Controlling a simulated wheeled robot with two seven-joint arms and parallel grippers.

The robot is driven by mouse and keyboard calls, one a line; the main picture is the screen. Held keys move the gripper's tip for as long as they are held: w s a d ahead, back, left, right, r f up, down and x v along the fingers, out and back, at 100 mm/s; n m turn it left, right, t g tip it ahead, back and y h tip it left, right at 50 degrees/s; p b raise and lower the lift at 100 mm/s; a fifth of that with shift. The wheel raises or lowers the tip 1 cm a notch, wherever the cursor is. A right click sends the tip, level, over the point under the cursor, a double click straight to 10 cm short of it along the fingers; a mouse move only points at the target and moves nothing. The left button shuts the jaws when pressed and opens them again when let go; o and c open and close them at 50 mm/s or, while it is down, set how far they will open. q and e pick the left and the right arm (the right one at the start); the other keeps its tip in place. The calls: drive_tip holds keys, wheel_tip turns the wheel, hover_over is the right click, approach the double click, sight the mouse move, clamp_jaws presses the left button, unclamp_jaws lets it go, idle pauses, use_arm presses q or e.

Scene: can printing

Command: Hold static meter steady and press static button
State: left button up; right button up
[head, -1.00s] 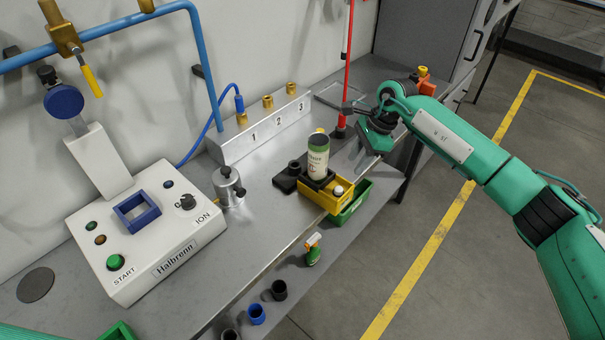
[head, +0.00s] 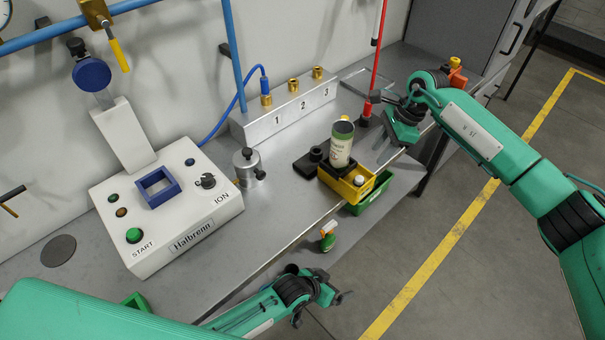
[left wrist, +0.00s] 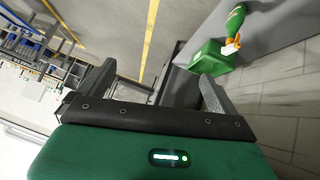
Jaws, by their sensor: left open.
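I cannot pick out a labelled static meter or static button. The nearest candidate is a yellow box (head: 336,186) with a white round knob (head: 358,180), at the bench's front edge. A green-labelled can (head: 341,144) stands upright in a black holder at the box. My left gripper (head: 336,302) is open and empty, in front of the bench edge and below the yellow box in the head view. Its spread fingers show in the left wrist view (left wrist: 155,95). My right gripper (head: 390,108) is over the bench, right of the can; its fingers are unclear.
A white Halbrenn machine (head: 182,240) with a green START button (head: 134,235) stands at the left. A metal block numbered 1 to 3 (head: 284,112) is behind. A green bin (head: 372,194) and a spray bottle (head: 328,238) are below the bench edge. A red pole (head: 376,58) stands behind.

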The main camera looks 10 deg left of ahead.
use_arm(q)
drive_tip(key=w+d+r+m+t+h, duration=0.15)
drive_tip(key=w+r, duration=0.25)
drive_tip(key=r, duration=1.1)
drive_tip(key=t, duration=0.3)
approach(332, 164)
drive_tip(key=x, duration=1.1)
drive_tip(key=shift+w+d+f, duration=0.15)
drive_tip(key=shift+w, duration=0.05)
drive_tip(key=shift+c, duration=0.3)
